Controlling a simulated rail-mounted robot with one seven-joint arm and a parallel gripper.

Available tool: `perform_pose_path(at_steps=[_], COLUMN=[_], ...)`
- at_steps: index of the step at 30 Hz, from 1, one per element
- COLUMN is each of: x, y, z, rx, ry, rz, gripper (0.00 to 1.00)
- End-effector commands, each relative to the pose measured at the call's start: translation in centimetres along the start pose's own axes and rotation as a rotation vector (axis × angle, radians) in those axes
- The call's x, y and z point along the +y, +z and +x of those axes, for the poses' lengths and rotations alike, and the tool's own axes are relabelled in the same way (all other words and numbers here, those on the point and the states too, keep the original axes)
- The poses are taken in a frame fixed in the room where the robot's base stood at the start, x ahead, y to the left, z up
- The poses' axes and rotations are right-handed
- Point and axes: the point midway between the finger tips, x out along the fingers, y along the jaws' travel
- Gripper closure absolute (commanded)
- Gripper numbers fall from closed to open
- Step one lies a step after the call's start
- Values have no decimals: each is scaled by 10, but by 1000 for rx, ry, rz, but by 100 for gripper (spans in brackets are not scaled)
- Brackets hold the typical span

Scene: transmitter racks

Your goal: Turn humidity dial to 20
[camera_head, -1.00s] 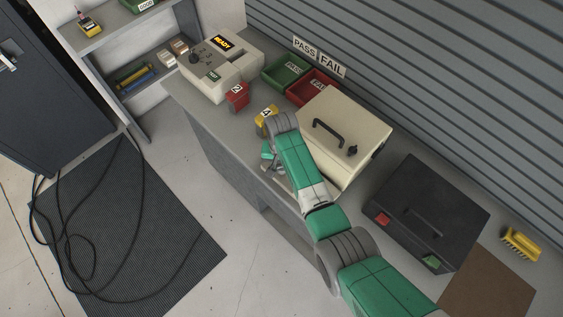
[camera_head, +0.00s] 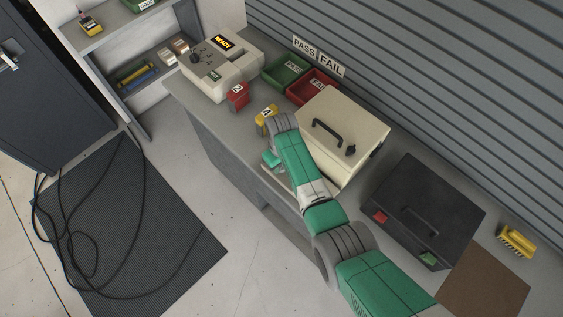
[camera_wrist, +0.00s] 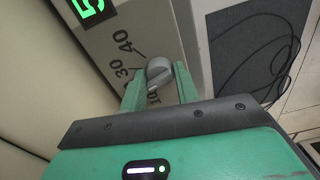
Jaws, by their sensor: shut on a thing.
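The humidity dial is a grey round knob (camera_wrist: 159,71) on the front panel of a cream box (camera_head: 350,125); the panel also shows in the wrist view (camera_wrist: 140,22). The numbers 30 and 40 show beside the knob; the other marks are partly hidden by the fingers. I cannot tell which number the knob points to. A green lit display (camera_wrist: 88,8) above is cut off and shows part of a 5. My gripper (camera_wrist: 160,84) is shut on the knob, one green finger on each side. In the head view my gripper (camera_head: 272,161) is at the box's left front, mostly hiding that side.
A yellow block (camera_head: 266,116) and a red block (camera_head: 237,95) stand on the bench left of the box. Green (camera_head: 287,72) and red (camera_head: 312,88) trays sit behind. A black case (camera_head: 425,210) is to the right. Floor in front is open, with a cable-covered mat (camera_head: 130,240).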

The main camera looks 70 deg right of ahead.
Motion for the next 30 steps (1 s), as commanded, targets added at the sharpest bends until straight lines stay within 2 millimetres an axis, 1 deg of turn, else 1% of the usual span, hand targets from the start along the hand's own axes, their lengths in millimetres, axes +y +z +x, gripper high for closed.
perform_pose_path(at_steps=[8, 22, 23, 25, 26, 30], x=[0, 0, 0, 0, 0, 0], y=[0, -1, -1, -1, 0, 0], z=[-1, -1, -1, -1, -1, -1], rx=[1, 1, 1, 1, 1, 1], ry=[0, 0, 0, 0, 0, 0], rz=[-64, -74, -74, -74, -73, -73], gripper=[92, 92, 65, 51, 49, 49])
